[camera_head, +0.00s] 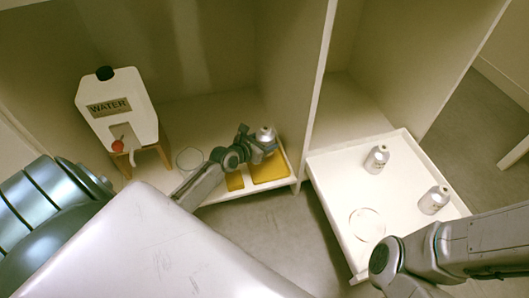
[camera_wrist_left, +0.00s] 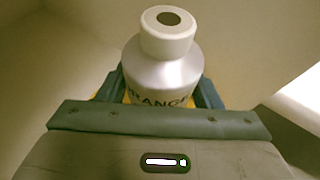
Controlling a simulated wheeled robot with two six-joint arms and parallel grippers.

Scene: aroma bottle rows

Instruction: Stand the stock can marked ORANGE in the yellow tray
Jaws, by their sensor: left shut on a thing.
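The can marked ORANGE (camera_wrist_left: 163,72) is silver with a white cap and stands between my left gripper's fingers in the left wrist view. Its label reads "RANGE" where it shows; the rest is hidden by the gripper. In the head view this can (camera_head: 266,134) is upright at the yellow tray (camera_head: 268,170), toward its back. My left gripper (camera_head: 256,143) is shut on it, over the tray. I cannot tell whether the can's base touches the tray. My right arm shows at the lower right, but its fingertips are out of view.
A white tray (camera_head: 327,215) on the right holds two silver cans (camera_head: 377,159) (camera_head: 434,200) and an empty ring mark (camera_head: 367,224). A white water tank (camera_head: 117,110) stands on a wooden stand at the left. A panel (camera_head: 318,90) divides the two bays.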

